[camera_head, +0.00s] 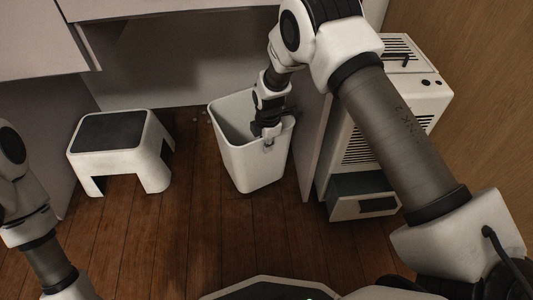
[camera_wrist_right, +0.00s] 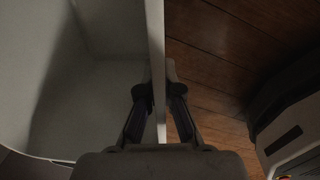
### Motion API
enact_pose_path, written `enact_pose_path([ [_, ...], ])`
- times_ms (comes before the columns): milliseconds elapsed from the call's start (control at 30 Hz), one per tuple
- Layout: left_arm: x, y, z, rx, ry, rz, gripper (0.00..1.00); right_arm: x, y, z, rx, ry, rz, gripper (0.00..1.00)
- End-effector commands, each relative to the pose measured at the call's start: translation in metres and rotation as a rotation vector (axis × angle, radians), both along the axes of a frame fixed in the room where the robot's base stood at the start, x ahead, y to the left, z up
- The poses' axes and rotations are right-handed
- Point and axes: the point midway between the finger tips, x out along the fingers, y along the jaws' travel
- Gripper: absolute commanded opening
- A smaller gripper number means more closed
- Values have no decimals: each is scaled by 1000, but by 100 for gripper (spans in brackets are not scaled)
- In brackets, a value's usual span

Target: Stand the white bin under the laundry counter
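The white bin (camera_head: 258,166) is an open, tapered container at the opening beneath the laundry counter (camera_head: 180,12), beside the counter's right side panel (camera_head: 314,150). It looks about upright; whether its base touches the floor is hard to tell. My right gripper (camera_head: 268,136) reaches down at the bin's right front rim. In the right wrist view, its two fingers (camera_wrist_right: 160,92) sit on either side of the bin's thin wall (camera_wrist_right: 155,40), closed on it, one inside and one outside. My left arm shows at the left edge; its gripper is out of view.
A white step stool (camera_head: 153,155) with a dark top stands left of the bin. A white appliance unit (camera_head: 415,88) with vents and a grey drawer (camera_head: 362,200) stands right of the side panel. Wooden floor (camera_head: 200,230) in front of the bin is clear.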

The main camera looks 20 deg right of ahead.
Motion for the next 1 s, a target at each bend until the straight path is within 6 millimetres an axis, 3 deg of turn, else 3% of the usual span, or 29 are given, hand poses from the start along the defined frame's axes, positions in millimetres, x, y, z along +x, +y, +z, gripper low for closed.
enact_pose_path([
  [33,0,0,-16,0,-1,2,40,0,0,-18,0,1,0,0],
  [100,0,0,-22,0,-1,4,40,0,0,-27,0,0,0,0],
  [433,1,1,-18,0,-2,4,40,0,0,-25,0,0,0,0],
  [533,1,1,-18,0,-2,4,40,-1,0,-26,1,1,0,31],
  [867,1,1,-18,0,-2,4,40,-1,1,-24,1,0,0,31],
  [1000,0,0,-4,0,0,2,40,-2,0,-2,0,0,0,31],
])
